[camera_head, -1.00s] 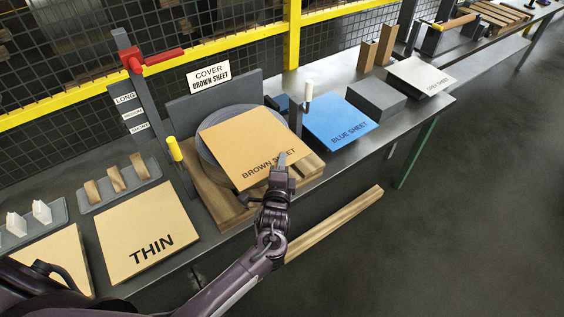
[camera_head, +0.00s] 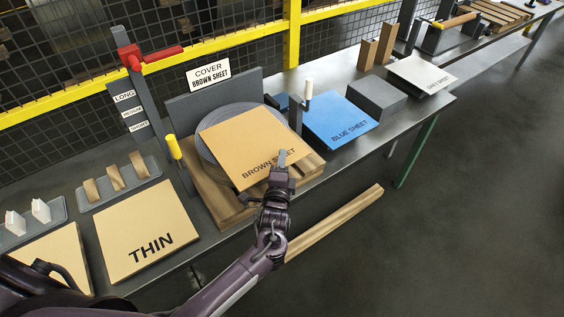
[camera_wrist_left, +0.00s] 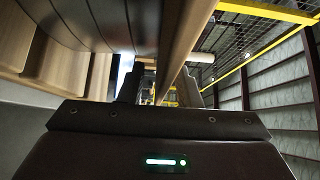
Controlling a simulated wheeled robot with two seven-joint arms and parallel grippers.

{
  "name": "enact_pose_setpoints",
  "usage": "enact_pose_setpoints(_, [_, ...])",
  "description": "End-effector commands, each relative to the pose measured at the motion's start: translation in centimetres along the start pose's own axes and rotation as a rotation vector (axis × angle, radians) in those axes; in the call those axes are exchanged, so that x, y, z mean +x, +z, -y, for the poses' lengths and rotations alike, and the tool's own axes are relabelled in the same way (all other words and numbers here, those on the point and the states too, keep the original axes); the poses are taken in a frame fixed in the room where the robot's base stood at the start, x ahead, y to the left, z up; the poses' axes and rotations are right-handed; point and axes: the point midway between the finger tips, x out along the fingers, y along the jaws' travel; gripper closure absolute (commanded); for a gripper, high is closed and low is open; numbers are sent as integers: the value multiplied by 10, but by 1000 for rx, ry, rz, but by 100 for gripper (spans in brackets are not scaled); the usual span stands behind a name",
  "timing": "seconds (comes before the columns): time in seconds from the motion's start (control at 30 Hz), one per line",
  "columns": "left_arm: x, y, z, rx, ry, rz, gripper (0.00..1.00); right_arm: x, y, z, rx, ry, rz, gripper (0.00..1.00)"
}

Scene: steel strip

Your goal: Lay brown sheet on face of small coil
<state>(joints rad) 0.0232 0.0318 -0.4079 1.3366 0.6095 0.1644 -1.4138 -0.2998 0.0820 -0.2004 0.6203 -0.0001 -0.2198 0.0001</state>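The brown sheet (camera_head: 250,140) is tilted in front of the round grey coil (camera_head: 207,150) and covers most of its face; coil rim shows at the left and top. I cannot tell whether sheet and coil touch. My left gripper (camera_head: 281,168) is at the sheet's front right edge, with a finger over its printed side. In the left wrist view the sheet (camera_wrist_left: 184,40) runs edge-on between the fingers (camera_wrist_left: 160,88), which appear shut on it. The coil's curved grey side (camera_wrist_left: 105,22) is to its left. My right gripper is not in view.
The coil rests on a wooden base (camera_head: 232,212). A grey post with a yellow handle (camera_head: 174,148) stands left, a white-handled post (camera_head: 307,92) right. A blue sheet (camera_head: 340,118) lies right, a THIN board (camera_head: 145,220) left. A sign (camera_head: 209,74) reads COVER BROWN SHEET.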

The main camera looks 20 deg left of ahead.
Motion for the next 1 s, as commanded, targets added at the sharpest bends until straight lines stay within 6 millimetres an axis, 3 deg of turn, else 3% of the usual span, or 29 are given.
enact_pose_setpoints(0.13, [-12, 0, -2, 1, 1, -1, 69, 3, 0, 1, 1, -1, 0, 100])
enact_pose_setpoints(0.5, [-70, 0, -2, 0, 0, -1, 69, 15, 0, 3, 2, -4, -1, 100])
enact_pose_setpoints(1.0, [-78, 0, 0, 0, -1, 0, 69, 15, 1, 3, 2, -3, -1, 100])
